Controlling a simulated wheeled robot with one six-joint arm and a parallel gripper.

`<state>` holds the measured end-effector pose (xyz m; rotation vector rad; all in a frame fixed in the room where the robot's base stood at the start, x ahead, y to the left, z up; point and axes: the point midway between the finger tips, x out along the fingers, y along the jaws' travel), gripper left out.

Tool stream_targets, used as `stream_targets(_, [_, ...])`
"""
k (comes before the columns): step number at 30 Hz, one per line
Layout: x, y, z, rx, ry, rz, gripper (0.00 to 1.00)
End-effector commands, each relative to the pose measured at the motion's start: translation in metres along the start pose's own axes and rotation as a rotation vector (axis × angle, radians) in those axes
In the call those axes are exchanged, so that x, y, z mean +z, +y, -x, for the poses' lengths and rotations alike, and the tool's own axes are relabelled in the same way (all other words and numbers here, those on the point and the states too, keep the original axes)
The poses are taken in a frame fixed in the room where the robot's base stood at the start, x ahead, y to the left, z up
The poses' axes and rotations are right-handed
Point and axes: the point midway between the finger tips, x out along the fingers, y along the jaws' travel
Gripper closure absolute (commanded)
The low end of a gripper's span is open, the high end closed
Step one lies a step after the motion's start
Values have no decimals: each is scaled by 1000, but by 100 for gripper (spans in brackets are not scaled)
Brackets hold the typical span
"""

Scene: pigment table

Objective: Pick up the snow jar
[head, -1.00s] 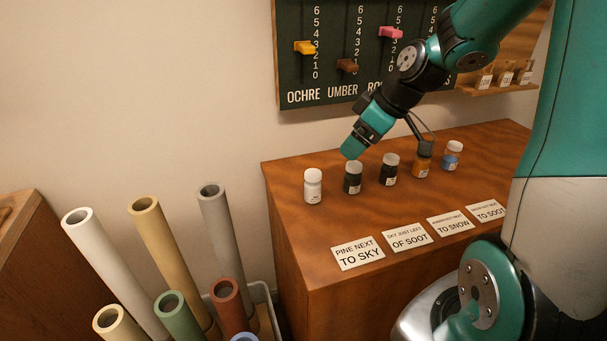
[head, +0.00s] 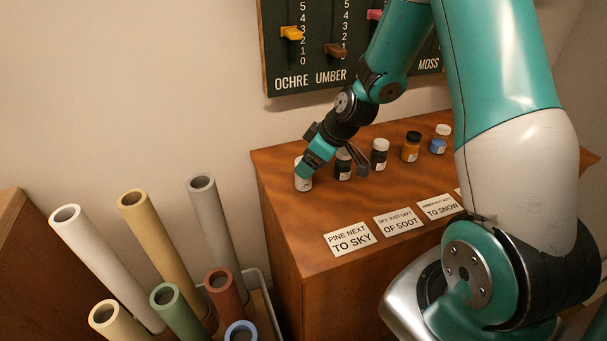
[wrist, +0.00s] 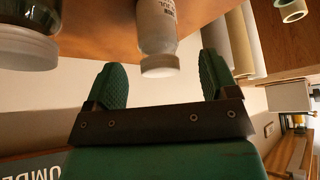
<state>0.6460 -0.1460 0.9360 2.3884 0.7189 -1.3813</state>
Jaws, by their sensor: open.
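The snow jar (head: 303,183) is white with a white lid and stands at the left end of a row of jars on the brown cabinet top. My gripper (head: 309,165) is at its upper part and hides some of it in the head view. In the wrist view, the white jar (wrist: 157,30) shows its lid toward my gripper (wrist: 162,70). The two green fingers are open, one to each side of the lid's line, with visible gaps. The jar is not gripped.
A dark green jar (head: 343,165) stands close to the right of the white one. Black, orange (head: 411,147) and blue (head: 439,140) jars continue the row. Lettered cards (head: 350,239) lie in front. Several tubes (head: 217,225) stand left of the cabinet. The slider board (head: 330,60) hangs behind.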

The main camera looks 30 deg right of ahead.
Motion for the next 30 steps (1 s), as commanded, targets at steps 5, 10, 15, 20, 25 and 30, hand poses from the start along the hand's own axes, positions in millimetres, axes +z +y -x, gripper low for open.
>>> stream_targets(5, [-2,1,-26,-4,-3,0,21])
stream_targets(10, [-2,2,-39,-1,-1,1,21])
stream_targets(15, [-2,2,-39,0,-1,0,21])
stream_targets(20, [-2,2,-39,0,-1,0,51])
stream_targets(25, [-2,2,-39,0,0,0,77])
stream_targets(30, [-2,2,-39,0,0,0,77])
